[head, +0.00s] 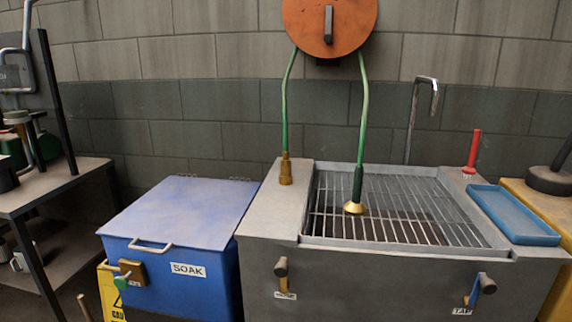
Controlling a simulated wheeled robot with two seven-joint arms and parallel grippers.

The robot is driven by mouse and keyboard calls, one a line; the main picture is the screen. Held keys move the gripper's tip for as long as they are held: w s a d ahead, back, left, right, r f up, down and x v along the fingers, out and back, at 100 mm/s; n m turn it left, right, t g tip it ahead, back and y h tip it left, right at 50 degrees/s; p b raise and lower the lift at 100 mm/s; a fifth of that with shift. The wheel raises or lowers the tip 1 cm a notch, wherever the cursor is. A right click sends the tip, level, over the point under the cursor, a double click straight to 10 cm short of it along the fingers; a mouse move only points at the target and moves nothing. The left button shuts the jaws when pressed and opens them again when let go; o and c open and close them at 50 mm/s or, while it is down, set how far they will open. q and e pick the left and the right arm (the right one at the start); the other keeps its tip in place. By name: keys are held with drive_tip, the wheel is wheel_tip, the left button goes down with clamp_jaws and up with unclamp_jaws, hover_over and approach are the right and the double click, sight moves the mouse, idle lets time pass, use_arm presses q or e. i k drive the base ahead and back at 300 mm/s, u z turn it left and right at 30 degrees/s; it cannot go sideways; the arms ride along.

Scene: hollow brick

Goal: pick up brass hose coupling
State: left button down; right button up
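A brass hose coupling (286,169) is at the lower end of the left green hose (285,110). It is upright at the left part of the grey basin's top ledge; I cannot tell whether it rests on the ledge or hangs just above it. A second brass fitting (354,208), flared like a nozzle, is at the end of the right green hose (363,110), over the metal grate. Neither of my grippers is in view.
An orange round hose reel (329,25) is on the block wall. The grey basin (265,222) has a wire grate (400,225), a blue tray (513,214), a red upright tool (473,152) and front taps. A blue SOAK box (180,215) stands left, beside a cluttered shelf (60,185).

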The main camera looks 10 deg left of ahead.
sight(285, 161)
drive_tip(key=k, duration=0.5)
drive_tip(key=u, duration=1.15)
drive_tip(key=i, duration=1.05)
drive_tip(key=z, duration=1.4)
